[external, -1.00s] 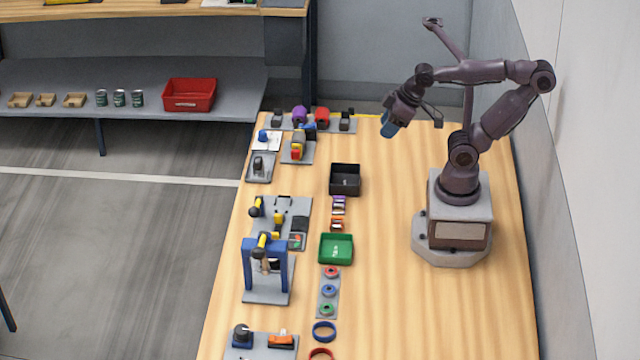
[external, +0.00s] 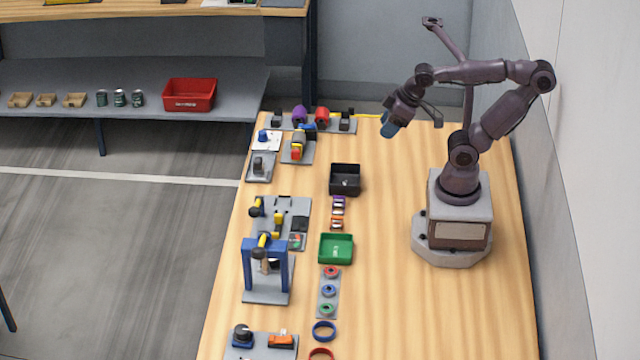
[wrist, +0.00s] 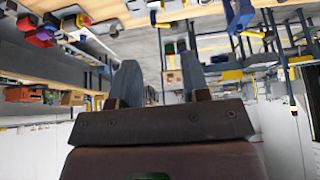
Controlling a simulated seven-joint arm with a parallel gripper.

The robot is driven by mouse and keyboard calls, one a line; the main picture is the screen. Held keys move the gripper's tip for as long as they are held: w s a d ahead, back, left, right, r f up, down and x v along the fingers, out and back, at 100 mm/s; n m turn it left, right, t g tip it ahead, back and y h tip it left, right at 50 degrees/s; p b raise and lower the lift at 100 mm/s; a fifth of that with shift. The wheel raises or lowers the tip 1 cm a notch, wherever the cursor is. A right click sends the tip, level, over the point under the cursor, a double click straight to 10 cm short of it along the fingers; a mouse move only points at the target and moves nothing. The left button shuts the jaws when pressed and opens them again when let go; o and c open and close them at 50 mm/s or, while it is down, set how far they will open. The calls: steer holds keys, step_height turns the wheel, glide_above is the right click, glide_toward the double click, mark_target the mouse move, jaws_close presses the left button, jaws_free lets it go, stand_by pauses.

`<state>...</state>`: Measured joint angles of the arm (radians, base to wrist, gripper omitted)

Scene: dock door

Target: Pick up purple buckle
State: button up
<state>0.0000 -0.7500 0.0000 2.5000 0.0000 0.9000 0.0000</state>
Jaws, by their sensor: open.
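A small purple piece (external: 338,201), likely the purple buckle, lies at the far end of a short row of small pieces on the wooden bench. It sits between the black bin and the green bin; its exact shape is too small to tell. My gripper (external: 389,128) is raised over the far part of the bench, well away from the piece, to its right and farther back. In the wrist view, my gripper (wrist: 160,82) has its two blue-grey fingers apart with nothing between them. I cannot make out the buckle in the wrist view.
A black bin (external: 345,180) and a green bin (external: 336,249) flank the row. An orange piece (external: 337,224) lies in it. A purple round part (external: 300,115) and a red one (external: 322,117) stand at the back. Fixtures line the left; bare bench lies right.

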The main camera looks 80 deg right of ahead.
stand_by(0.4)
steer(key=o, duration=0.6)
steer(key=shift+o, duration=0.2)
